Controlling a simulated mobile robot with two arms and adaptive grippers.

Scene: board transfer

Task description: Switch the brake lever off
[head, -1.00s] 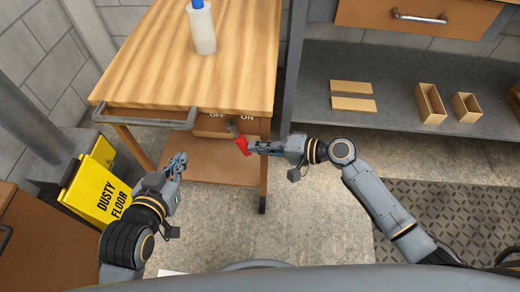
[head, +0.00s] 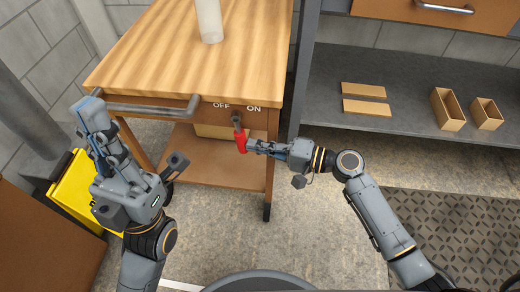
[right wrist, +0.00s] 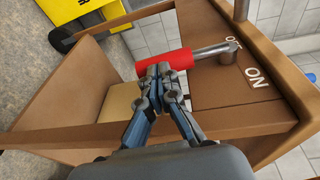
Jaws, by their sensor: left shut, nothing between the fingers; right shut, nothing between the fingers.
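The brake lever (head: 240,142) has a red grip and a metal shaft. It hangs nearly straight down from the front of the wooden cart, below and between the OFF and ON labels (head: 237,107). In the right wrist view the red grip (right wrist: 178,60) lies just beyond my fingertips. My right gripper (head: 252,146) is shut and empty, with its tips at the ON side of the grip, touching or almost touching it. My left gripper (head: 87,106) is shut and empty, by the left end of the cart's push bar.
The wooden cart (head: 200,75) carries a white bottle (head: 209,20). Its metal push bar (head: 150,108) runs along the front left. A yellow sign (head: 75,190) stands at the left. A grey shelf (head: 410,100) with small boxes is at the right. The floor before the cart is clear.

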